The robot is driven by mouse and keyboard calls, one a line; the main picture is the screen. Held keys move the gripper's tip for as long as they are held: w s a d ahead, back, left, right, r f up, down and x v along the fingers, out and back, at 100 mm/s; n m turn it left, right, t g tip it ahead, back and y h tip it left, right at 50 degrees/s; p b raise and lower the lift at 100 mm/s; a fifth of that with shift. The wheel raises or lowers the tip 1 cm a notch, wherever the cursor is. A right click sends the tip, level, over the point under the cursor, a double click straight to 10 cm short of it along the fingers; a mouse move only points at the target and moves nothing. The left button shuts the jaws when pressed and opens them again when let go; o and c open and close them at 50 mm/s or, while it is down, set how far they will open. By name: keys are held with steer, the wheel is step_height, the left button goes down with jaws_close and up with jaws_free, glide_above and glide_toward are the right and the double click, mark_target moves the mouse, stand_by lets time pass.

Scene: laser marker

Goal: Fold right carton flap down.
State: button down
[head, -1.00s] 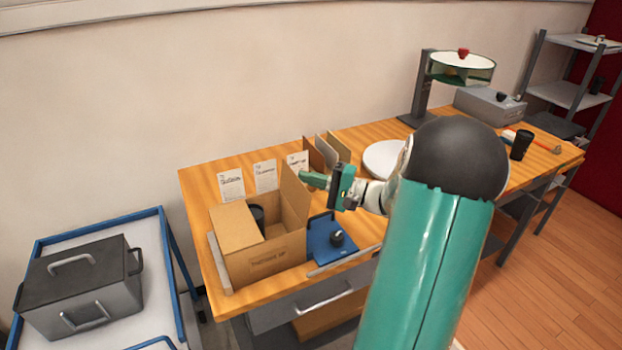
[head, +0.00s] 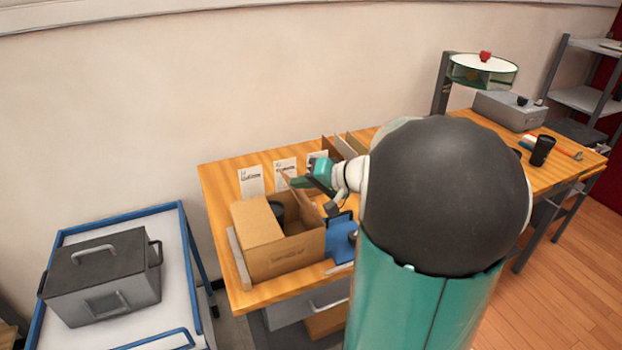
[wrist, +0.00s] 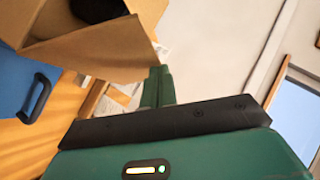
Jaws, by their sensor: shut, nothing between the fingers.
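The cardboard carton (head: 290,256) stands open on the wooden bench. Its left flap (head: 257,221) lies folded over the left part of the opening. The right flap (head: 295,188) is raised and leans inward over the opening; it seems to be the wide brown panel (wrist: 95,48) in the wrist view. A dark round item (head: 277,210) sits inside the carton. My gripper (head: 298,183) is at the right flap's upper part, on its outer right side. In the wrist view its green fingers (wrist: 158,84) are shut and empty, close to the panel's edge. I cannot tell whether they touch.
A blue-framed cart with a grey metal box (head: 103,275) is at the left.

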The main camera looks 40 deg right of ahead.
steer(key=shift+w+a+f+n+g+h, duration=0.25)
steer(key=shift+a+f+n+h, duration=0.1)
steer(key=shift+a+h, duration=0.2)
steer(key=shift+w+a+f+n+g+h, duration=0.1)
steer(key=shift+a+f+n+g+h, duration=0.25)
steer(key=shift+a, duration=0.3)
steer(key=shift+w+a+f+n+g+h, duration=0.2)
steer(key=shift+a+f+n+h, duration=0.15)
steer(key=shift+a+f+h, duration=0.2)
steer(key=shift+w+a+f+n+g+h, duration=0.1)
steer(key=shift+a+f+n+g+h, duration=0.15)
steer(key=shift+a+f+h, duration=0.3)
steer(key=shift+w+a+f+n+g+h, duration=0.15)
steer(key=shift+a+f+n+h, duration=0.25)
steer(key=shift+f+h, duration=0.25)
